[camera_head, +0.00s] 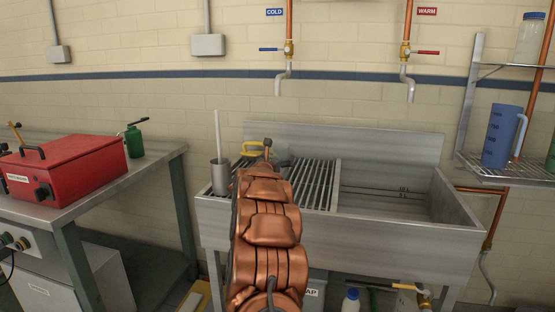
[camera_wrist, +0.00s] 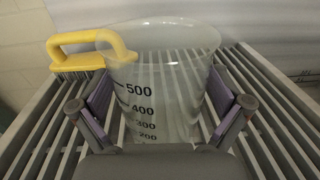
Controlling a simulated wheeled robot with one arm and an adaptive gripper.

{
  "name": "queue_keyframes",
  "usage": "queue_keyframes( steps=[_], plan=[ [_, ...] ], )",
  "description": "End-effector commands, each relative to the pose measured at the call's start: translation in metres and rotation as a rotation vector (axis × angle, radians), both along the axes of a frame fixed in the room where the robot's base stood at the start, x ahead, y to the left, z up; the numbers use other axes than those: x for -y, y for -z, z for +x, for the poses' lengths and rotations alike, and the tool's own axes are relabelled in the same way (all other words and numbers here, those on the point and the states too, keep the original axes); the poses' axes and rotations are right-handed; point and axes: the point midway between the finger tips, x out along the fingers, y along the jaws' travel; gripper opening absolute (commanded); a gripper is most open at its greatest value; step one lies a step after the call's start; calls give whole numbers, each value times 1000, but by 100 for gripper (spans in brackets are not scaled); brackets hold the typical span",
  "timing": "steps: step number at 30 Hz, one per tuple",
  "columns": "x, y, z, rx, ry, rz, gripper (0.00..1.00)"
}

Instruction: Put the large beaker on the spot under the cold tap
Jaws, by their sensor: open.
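The large beaker (camera_wrist: 165,90) is clear, with dark marks up to 500, and stands upright on the slatted rack (camera_wrist: 262,75) of the sink. My gripper (camera_wrist: 160,125) is open, with one finger on each side of the beaker; I cannot tell whether they touch it. In the head view my copper-coloured arm hides the gripper and most of the beaker (camera_head: 281,157). The cold tap (camera_head: 280,80) has a blue lever and a COLD sign, and its spout hangs above the rack. I cannot make out a marked spot under it.
A yellow-handled brush (camera_wrist: 85,50) lies just left of the beaker. A grey cup with a white rod (camera_head: 220,176) stands at the rack's left end. The open basin (camera_head: 385,195) is to the right, below the warm tap (camera_head: 407,75). A blue jug (camera_head: 500,137) stands on the right shelf.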

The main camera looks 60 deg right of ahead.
Motion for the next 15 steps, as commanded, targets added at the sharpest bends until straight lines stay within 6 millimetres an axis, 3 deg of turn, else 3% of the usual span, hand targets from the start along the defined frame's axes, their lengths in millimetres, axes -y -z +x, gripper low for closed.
queue_keyframes(
  steps=[5,15],
  plan=[
    [0,-5,0,-2,0,-1,100],
    [-35,-2,-9,1,-2,1,100]
  ],
)
